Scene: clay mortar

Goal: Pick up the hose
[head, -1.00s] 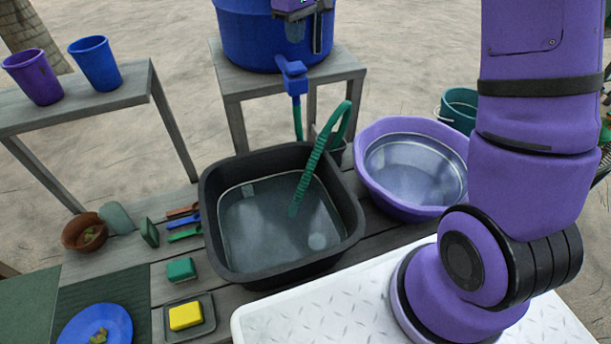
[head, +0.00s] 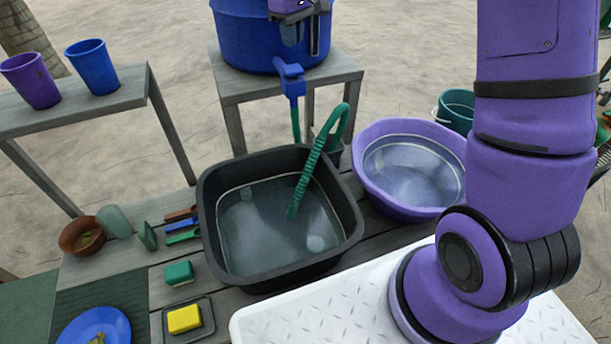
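The green ribbed hose (head: 311,165) runs down from the blue tap (head: 290,77), loops up behind the black basin and hangs over its back edge. Its free end is in or just above the water in the black basin (head: 207,220). My gripper (head: 303,37) shows at the top edge, in front of the blue barrel (head: 236,40). Its fingers point down with a gap between them. It looks open and empty, above the tap and apart from the hose. Its upper part is cut off by the frame.
A purple basin of water (head: 372,194) stands right of the black one. A green block (head: 179,272), a yellow sponge (head: 184,318) and a blue plate (head: 75,330) lie at the left. Two cups (head: 93,66) stand on a side bench. Open space lies above the black basin.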

